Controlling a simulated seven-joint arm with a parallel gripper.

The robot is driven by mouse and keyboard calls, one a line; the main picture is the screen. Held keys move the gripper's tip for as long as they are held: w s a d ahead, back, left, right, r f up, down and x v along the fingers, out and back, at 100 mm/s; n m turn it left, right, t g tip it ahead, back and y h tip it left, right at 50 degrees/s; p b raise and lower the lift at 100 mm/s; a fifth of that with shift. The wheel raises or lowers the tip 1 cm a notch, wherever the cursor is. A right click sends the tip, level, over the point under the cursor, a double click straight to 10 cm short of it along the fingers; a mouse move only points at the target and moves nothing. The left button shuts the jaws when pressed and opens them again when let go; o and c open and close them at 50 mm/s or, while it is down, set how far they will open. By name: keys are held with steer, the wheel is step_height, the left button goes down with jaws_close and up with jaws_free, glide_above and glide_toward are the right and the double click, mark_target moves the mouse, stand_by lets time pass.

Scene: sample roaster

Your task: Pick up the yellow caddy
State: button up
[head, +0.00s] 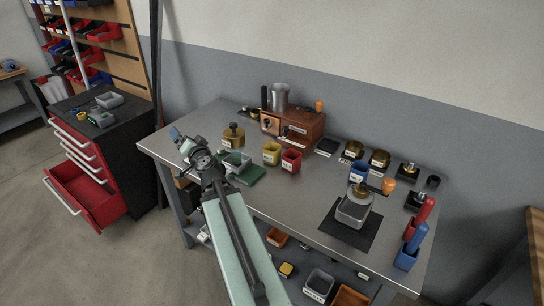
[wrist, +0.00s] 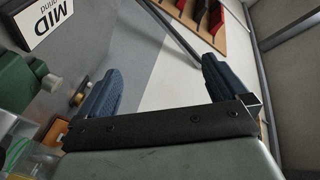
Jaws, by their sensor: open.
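The yellow caddy (head: 271,153) stands upright on the metal bench in the head view, just left of a red caddy (head: 291,161). The two are very close; I cannot tell if they touch. My gripper (head: 181,140) is over the bench's left end, well left of the yellow caddy. Its blue fingers are spread wide with nothing between them, as the wrist view (wrist: 158,88) also shows. The yellow caddy is not seen in the wrist view.
A wooden machine (head: 304,130) stands behind the caddies. Bare bench lies in front of the caddies.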

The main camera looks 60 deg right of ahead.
steer(key=s+d+r+m+h, duration=0.2)
steer(key=s+d+r+h, duration=0.4)
steer(key=s+d+r, duration=0.7)
steer(key=s+d+f+n+g+y, duration=0.1)
steer(key=s+d+f+n+y, duration=0.1)
steer(key=s+f+n+y, duration=0.3)
steer(key=s+d+f+n+g+y, duration=0.1)
steer(key=s+d+f+n, duration=0.15)
steer(key=s+f, duration=0.45)
steer(key=s+d+f+n+g+y, duration=0.1)
steer(key=s+d+f+n+y, duration=0.15)
steer(key=s+f+n, duration=0.35)
steer(key=m, duration=0.1)
glide_toward(267, 146)
steer(key=shift+x, duration=2.7)
steer(key=shift+d, duration=0.15)
steer(key=shift+c, duration=0.5)
steer(key=c, duration=1.2)
